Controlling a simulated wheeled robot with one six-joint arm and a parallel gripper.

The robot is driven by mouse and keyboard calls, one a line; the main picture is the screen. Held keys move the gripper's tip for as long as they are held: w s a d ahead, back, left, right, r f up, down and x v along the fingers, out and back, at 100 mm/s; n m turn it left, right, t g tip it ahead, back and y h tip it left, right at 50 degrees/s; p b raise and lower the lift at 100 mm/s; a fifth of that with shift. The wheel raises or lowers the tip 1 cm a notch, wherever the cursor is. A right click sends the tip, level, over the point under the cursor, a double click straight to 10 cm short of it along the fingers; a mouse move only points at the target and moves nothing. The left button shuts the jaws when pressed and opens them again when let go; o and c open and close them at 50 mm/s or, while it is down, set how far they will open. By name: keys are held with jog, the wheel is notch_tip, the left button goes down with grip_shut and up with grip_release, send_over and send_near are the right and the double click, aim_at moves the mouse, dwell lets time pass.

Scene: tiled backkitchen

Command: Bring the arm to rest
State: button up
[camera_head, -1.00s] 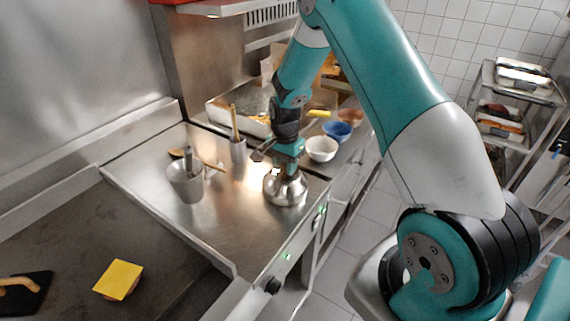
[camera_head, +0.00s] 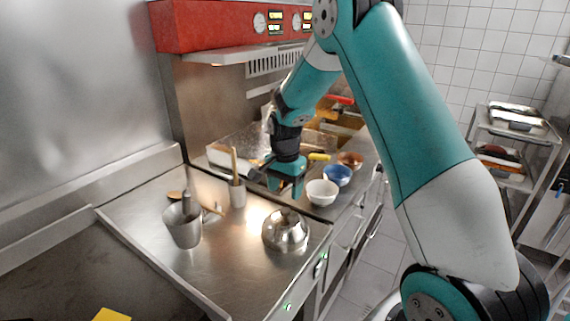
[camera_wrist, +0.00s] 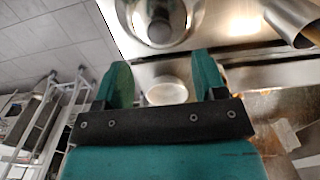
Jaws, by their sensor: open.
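My teal gripper (camera_head: 287,187) hangs above the steel counter, just behind and above a shiny domed metal pot or lid (camera_head: 285,232). In the wrist view my gripper (camera_wrist: 165,80) has its two fingers spread apart with nothing between them. The domed metal piece (camera_wrist: 160,28) shows beyond the fingertips there, apart from them. A white bowl (camera_head: 321,192) stands right of the gripper in the head view. In the wrist view a pale round bowl (camera_wrist: 167,91) shows lower down between the fingers.
A metal pot with a handle in it (camera_head: 184,226) and a utensil holder (camera_head: 237,192) stand left on the counter. A blue bowl (camera_head: 337,175) and a brown bowl (camera_head: 350,159) sit behind the white one. A tray rack (camera_head: 512,140) stands right. Floor between is clear.

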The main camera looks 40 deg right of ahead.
notch_tip(320, 180, up, 10)
jog(key=b, duration=0.1)
jog(key=s+a+r+n+y, duration=0.1)
jog(key=s+a+r+n, duration=0.1)
jog(key=s+a+n, duration=0.3)
jog(key=s+a+r+n, duration=0.2)
jog(key=s+a+n, duration=0.1)
jog(key=a, duration=0.5)
jog(key=s+a+n+y, duration=0.1)
jog(key=s+a+n, duration=0.4)
jog(key=s, duration=0.4)
jog(key=s+a+n+y, duration=0.2)
jog(key=s+a+n, duration=0.3)
jog(key=s+n, duration=0.2)
jog(key=shift+s+a+r, duration=0.35)
jog(key=shift+s+r, duration=0.05)
jog(key=shift+s, duration=0.8)
